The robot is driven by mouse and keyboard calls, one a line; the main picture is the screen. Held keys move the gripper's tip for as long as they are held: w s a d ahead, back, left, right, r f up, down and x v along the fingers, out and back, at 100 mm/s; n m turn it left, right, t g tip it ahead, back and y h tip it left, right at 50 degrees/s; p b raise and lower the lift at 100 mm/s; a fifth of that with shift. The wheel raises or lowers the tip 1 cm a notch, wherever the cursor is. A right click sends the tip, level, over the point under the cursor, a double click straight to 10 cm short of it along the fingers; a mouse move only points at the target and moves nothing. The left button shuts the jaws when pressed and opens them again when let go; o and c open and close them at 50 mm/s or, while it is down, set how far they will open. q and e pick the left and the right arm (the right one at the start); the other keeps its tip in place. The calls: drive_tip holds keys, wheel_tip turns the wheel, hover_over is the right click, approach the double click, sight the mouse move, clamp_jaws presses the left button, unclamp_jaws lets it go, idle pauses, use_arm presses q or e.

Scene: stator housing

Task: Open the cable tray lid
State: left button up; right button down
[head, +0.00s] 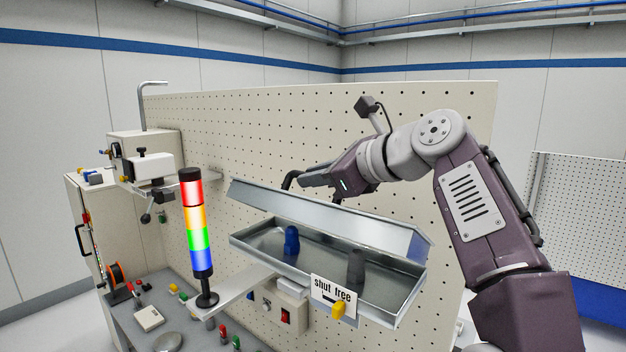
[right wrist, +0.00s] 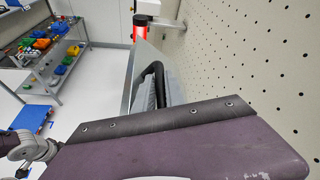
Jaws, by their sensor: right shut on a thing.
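The metal cable tray (head: 262,257) is fixed in front of the pegboard. Its lid (head: 325,219) is raised and tilted along the back, so the inside shows. A blue piece (head: 291,241) and a dark grey piece (head: 356,267) stand inside. My right gripper (head: 305,181) is behind the lid's upper edge, at its left half, shut on a black curved handle (head: 289,179). The handle also shows in the right wrist view (right wrist: 158,75), beside the lid (right wrist: 139,62). The fingertips are partly hidden. My left gripper is out of view.
A signal tower (head: 195,228) with red, orange, green and blue bands stands left of the tray. The pegboard (head: 400,110) rises close behind my right arm.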

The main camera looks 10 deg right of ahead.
drive_tip(key=shift+f, duration=0.1)
drive_tip(key=c, duration=1.7)
unclamp_jaws()
drive_tip(key=shift+w, duration=0.1)
drive_tip(key=shift+w+f, duration=0.15)
drive_tip(key=shift+w, duration=0.4)
drive_tip(key=shift+s, duration=0.35)
drive_tip(key=v, duration=0.9)
drive_tip(key=shift+s+d+r, duration=0.1)
drive_tip(key=shift+r, duration=0.1)
